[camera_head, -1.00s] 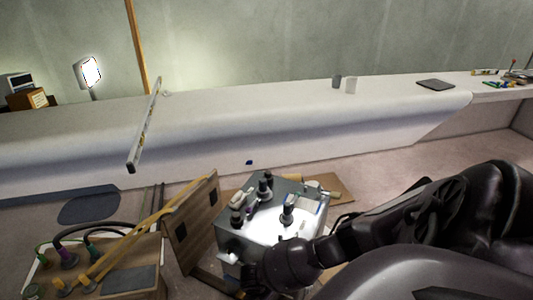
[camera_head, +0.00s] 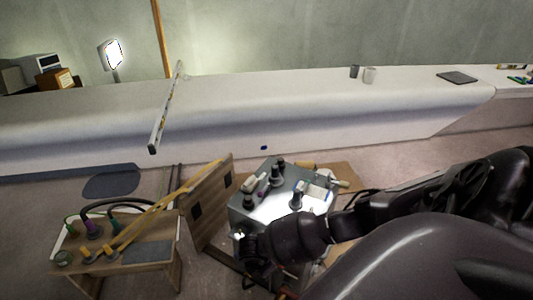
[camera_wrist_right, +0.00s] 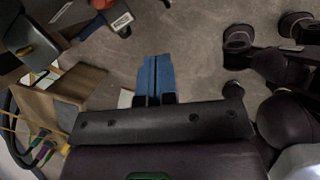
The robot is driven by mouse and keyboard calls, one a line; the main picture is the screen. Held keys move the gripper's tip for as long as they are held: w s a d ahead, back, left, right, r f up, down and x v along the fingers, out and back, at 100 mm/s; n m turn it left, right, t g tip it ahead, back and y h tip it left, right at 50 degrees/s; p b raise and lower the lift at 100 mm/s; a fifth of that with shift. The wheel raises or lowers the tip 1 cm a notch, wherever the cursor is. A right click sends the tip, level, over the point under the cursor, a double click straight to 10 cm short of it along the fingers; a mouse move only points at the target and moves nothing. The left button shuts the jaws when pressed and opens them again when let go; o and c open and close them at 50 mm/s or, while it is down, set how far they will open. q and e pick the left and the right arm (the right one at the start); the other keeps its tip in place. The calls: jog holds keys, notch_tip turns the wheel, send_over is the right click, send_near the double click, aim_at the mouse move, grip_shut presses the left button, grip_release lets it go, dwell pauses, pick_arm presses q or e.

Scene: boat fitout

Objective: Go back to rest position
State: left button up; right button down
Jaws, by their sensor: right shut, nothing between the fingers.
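My right arm enters the head view from the lower right and reaches across the front of a grey metal box. Its gripper end is low in that view, partly hidden by the arm. In the right wrist view my right gripper (camera_wrist_right: 155,72) shows its two blue fingers pressed together with nothing between them. The fingers point over bare floor, clear of the objects around. My left gripper is in neither view.
The grey box (camera_head: 240,212) has several dark knobs on top. Left of it are an upright wooden panel (camera_head: 212,202) and a low wooden table (camera_head: 170,268) with hoses. A long white bench (camera_head: 300,100) runs behind, bearing a spirit level (camera_head: 166,110).

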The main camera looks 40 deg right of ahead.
dwell(0.4)
jog(key=w+a+r+m+t+y, duration=0.3)
jog(key=w+a+r+t+y, duration=0.15)
jog(key=w+a, duration=0.45)
jog(key=s+a+r+m+t+y, duration=0.2)
jog(key=a+r+m+t+y, duration=0.25)
jog(key=a+r, duration=0.5)
jog(key=s+d+r+m+t+h, duration=0.3)
jog(key=s+d+r+m+t, duration=0.15)
jog(key=s+d, duration=0.2)
jog(key=s+d+f+m+g+h, duration=0.1)
jog(key=s+d+f+m, duration=0.1)
jog(key=s, duration=0.4)
jog(key=s+d+f+m+g+h, duration=0.1)
jog(key=s+d+f+m, duration=0.1)
jog(key=s, duration=0.4)
jog(key=shift+s+d+f+h, duration=0.2)
jog(key=shift+d+f+h, duration=0.2)
jog(key=shift+d+f, duration=0.25)
